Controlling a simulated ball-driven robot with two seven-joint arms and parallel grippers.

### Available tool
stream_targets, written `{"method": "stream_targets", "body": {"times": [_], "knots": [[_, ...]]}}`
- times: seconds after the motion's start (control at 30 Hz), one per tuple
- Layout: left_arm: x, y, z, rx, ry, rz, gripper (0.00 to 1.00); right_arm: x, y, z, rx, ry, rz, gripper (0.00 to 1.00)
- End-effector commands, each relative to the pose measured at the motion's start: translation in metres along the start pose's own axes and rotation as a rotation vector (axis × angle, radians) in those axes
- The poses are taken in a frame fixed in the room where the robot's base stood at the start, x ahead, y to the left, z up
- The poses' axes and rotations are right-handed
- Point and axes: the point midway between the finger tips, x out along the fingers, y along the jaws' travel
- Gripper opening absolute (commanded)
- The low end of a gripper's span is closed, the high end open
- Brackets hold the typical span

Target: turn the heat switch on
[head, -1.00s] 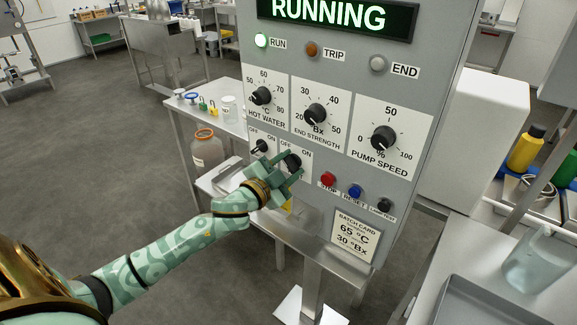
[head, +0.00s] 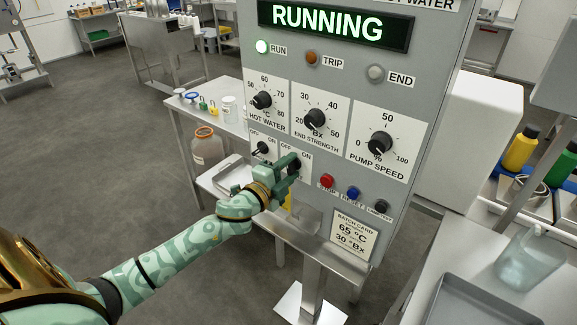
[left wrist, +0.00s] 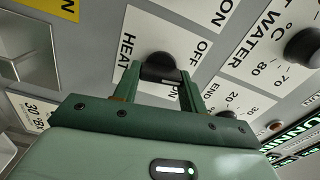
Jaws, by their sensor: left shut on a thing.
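The heat switch is a black knob on a white plate marked OFF and ON, on the front of the grey control panel (head: 440,60). In the left wrist view, the heat switch (left wrist: 158,67) sits between the two green fingers of my left gripper (left wrist: 160,84), beside the HEAT lettering. In the head view my left gripper (head: 289,165) is at this plate, below the END STRENGTH dial, and covers most of the knob. It is shut on the knob. Which mark the knob points to is hard to tell. My right gripper is out of view.
A similar OFF/ON switch (head: 263,147) is close on the left. Red (head: 327,182), blue (head: 353,192) and black (head: 381,206) buttons are to the right. The HOT WATER (head: 262,100), END STRENGTH (head: 314,118) and PUMP SPEED (head: 378,145) dials are above. The green RUN lamp (head: 262,47) is lit.

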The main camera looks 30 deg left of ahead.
Motion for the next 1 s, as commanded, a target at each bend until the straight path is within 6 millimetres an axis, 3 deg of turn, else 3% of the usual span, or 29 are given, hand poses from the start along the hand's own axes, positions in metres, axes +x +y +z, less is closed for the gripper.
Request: {"method": "stream_targets", "body": {"times": [0.6, 1.0], "knots": [[-0.0003, 0.004, 0.0003, 0.579, 0.002, 0.002, 0.19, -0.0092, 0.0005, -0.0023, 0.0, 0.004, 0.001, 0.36], [-0.0005, 0.0059, 0.0014, 0.855, 0.002, 0.003, 0.19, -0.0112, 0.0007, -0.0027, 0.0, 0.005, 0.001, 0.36]]}}
